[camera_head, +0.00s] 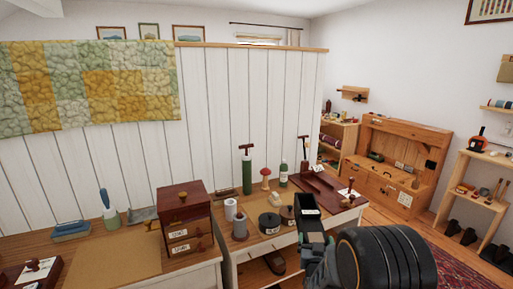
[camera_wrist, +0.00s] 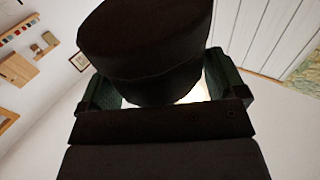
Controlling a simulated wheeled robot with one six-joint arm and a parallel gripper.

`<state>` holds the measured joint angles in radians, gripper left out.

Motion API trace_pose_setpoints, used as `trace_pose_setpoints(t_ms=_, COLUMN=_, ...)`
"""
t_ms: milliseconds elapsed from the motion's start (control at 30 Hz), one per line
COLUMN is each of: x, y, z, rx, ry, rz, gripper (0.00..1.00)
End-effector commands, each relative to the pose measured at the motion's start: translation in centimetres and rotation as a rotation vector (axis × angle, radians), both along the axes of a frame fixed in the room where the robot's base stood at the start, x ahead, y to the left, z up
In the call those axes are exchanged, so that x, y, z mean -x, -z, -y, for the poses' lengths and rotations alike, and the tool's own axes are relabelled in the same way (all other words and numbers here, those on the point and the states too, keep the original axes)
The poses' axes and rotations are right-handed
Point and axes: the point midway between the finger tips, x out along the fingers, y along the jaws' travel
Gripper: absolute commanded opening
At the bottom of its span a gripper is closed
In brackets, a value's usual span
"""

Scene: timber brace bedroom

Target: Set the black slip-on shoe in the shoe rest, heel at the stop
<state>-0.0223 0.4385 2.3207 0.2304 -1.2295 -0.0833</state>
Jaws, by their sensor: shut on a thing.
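My gripper (camera_head: 311,224) is in front of the right-hand table's near edge in the head view. It is shut on a dark, rounded thing that looks like the black slip-on shoe (camera_wrist: 150,45); in the wrist view this fills the space between the two dark green fingers. In the head view the shoe (camera_head: 307,203) is small and dark, so heel and toe cannot be told apart. A dark red-brown wooden piece (camera_head: 322,186), perhaps the shoe rest, lies on the table just behind and right of the gripper. The gripper partly covers its near side.
The table also bears a green bottle (camera_head: 283,175), a red mushroom-shaped thing (camera_head: 265,178), a tall green cylinder (camera_head: 246,175), a black round tin (camera_head: 269,223) and a white roll (camera_head: 230,209). A drawer box (camera_head: 185,222) stands left. Dark shoes (camera_head: 468,237) sit on the right shelf.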

Motion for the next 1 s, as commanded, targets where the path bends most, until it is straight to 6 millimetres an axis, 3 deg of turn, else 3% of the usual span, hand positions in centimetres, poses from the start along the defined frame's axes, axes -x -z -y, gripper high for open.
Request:
trace_pose_setpoints(t_ms=300, x=4.5, y=1.2, z=-0.7, rx=-0.002, ry=0.135, rz=-0.019, gripper=0.52)
trace_pose_setpoints(t_ms=467, x=5.1, y=1.9, z=-2.1, rx=-0.005, ry=0.11, rz=-0.031, gripper=0.52)
trace_pose_setpoints(t_ms=567, x=4.9, y=3.5, z=-2.3, rx=-0.003, ry=0.074, rz=-0.034, gripper=0.52)
trace_pose_setpoints(t_ms=733, x=5.0, y=7.7, z=-2.2, rx=-0.003, ry=-0.014, rz=-0.038, gripper=0.52)
trace_pose_setpoints(t_ms=1000, x=6.2, y=13.2, z=-2.4, rx=-0.003, ry=-0.141, rz=-0.034, gripper=0.52)
